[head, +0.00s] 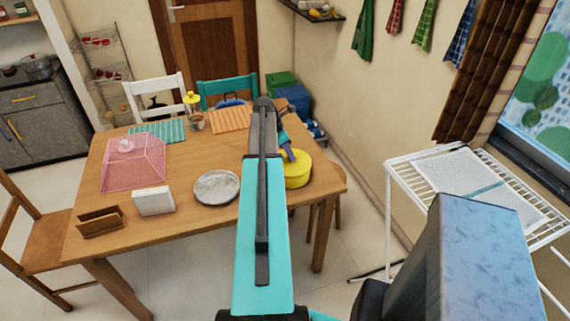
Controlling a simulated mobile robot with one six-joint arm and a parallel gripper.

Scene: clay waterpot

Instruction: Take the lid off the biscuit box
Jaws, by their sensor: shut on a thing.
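The biscuit box (297,178) appears to be the round yellow tin near the right end of the wooden table. Its yellow top (303,159) is partly hidden by my arm and gripper. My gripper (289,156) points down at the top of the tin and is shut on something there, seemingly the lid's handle. The fingertips are too small to make out clearly. I see no clear gap between lid and box from this angle.
The table (195,160) also holds a round grey-white plate (216,187), a pink mesh cover (134,164), a white box (153,201), a brown holder (99,220), a yellow-topped jar (193,108) and placemats. Chairs stand around it. A white drying rack (407,180) is at right.

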